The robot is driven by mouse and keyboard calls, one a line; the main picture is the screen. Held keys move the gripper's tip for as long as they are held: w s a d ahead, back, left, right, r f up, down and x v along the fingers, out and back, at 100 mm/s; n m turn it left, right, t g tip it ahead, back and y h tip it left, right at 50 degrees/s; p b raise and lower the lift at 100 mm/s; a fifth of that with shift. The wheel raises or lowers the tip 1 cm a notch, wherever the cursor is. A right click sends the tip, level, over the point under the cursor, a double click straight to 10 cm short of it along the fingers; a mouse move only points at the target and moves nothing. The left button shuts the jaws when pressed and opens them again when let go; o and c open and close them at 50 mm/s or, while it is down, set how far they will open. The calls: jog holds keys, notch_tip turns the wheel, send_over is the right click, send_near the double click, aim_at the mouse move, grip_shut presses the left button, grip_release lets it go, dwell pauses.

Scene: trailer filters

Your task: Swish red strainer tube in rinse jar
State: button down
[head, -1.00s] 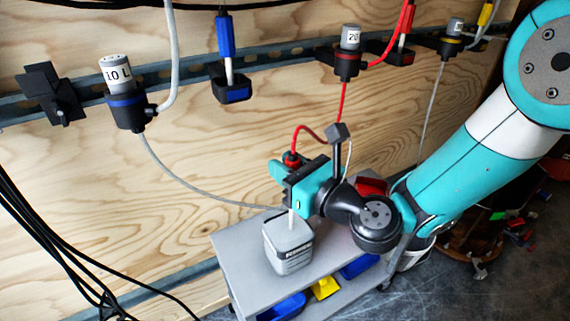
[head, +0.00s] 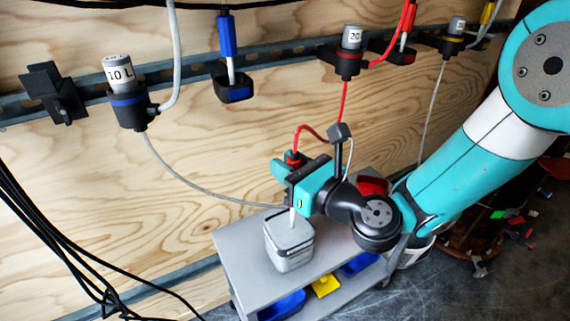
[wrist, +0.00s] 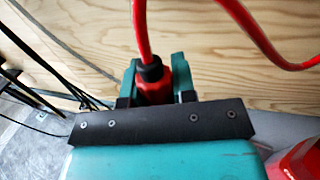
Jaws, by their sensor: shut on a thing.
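My gripper (head: 288,182) is over the grey cart and shut on the red strainer tube (wrist: 154,88). In the wrist view the tube's red body and black collar sit between the teal fingers, with a red hose rising from its top. In the head view its pale lower end (head: 292,217) points down at the top of the rinse jar (head: 289,243), a square grey-white container on the cart. The pale end meets the jar's top; how deep it reaches inside is hidden.
The grey cart (head: 239,262) has blue and yellow bins on its lower shelf. A red container (head: 372,186) stands behind my wrist. The wooden wall carries a rail with the 10 L filter (head: 120,75), a blue strainer tube (head: 227,35) and the 20 filter (head: 351,38). Black cables hang at left.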

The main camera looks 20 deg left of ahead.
jog(key=shift+s+a+f+b, duration=0.15)
jog(key=shift+f+b, duration=0.05)
jog(key=shift+f, duration=0.25)
jog(key=shift+s+a+f+b, duration=0.1)
jog(key=shift+s+f+b, duration=0.1)
jog(key=shift+f, duration=0.2)
jog(key=shift+r, duration=0.15)
